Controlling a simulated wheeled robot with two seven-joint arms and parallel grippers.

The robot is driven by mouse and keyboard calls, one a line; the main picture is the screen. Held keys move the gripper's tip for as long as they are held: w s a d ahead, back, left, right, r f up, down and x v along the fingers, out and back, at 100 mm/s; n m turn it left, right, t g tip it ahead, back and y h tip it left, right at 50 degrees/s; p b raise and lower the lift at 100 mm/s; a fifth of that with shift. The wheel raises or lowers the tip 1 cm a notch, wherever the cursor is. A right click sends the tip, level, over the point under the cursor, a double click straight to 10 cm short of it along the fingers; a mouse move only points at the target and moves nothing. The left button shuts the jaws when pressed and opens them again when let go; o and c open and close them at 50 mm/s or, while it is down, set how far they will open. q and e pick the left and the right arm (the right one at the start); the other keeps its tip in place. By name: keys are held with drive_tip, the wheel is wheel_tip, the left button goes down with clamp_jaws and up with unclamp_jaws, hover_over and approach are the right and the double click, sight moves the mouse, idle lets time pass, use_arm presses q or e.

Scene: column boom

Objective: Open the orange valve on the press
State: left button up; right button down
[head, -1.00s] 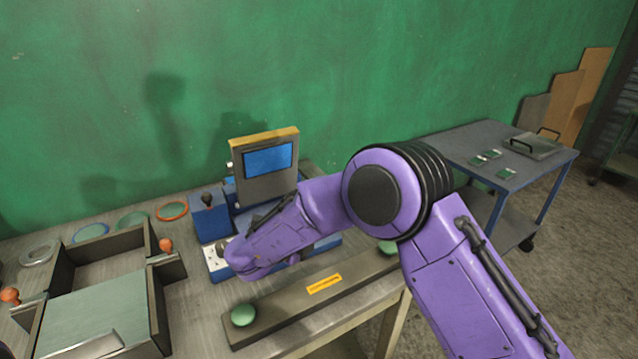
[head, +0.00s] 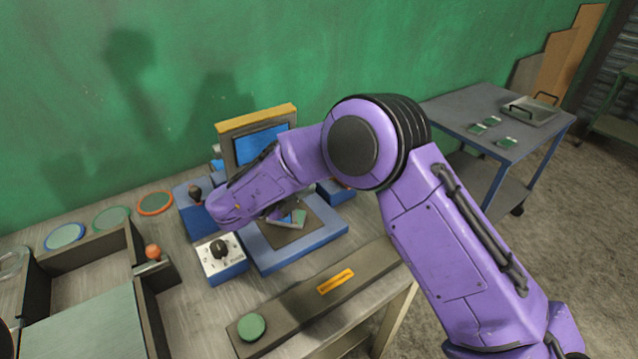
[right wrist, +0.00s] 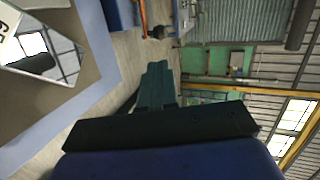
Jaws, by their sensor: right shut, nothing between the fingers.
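The press is a blue machine with a screen (head: 262,145) and a blue-edged base plate (head: 325,238) on the bench, partly hidden by my purple right arm. No orange valve can be made out on it in the head view. The right wrist view shows a thin orange piece (right wrist: 143,14) near a dark round knob (right wrist: 158,32), beyond the fingers; I cannot tell whether it is the valve. My right gripper (right wrist: 158,70) is shut and empty, beside the press plate; my wrist mostly hides it in the head view. My left gripper is not in view.
A white-topped control box (head: 222,258) with a black knob stands before the press. A grey bar with a green button (head: 251,326) lies along the bench front. Trays (head: 85,310) fill the left. A cart (head: 470,110) stands at the right.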

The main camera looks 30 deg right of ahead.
drive_tip(key=p+x, duration=0.4)
drive_tip(key=x, duration=0.8)
drive_tip(key=shift+d, duration=0.3)
drive_tip(key=shift+w+f, duration=0.1)
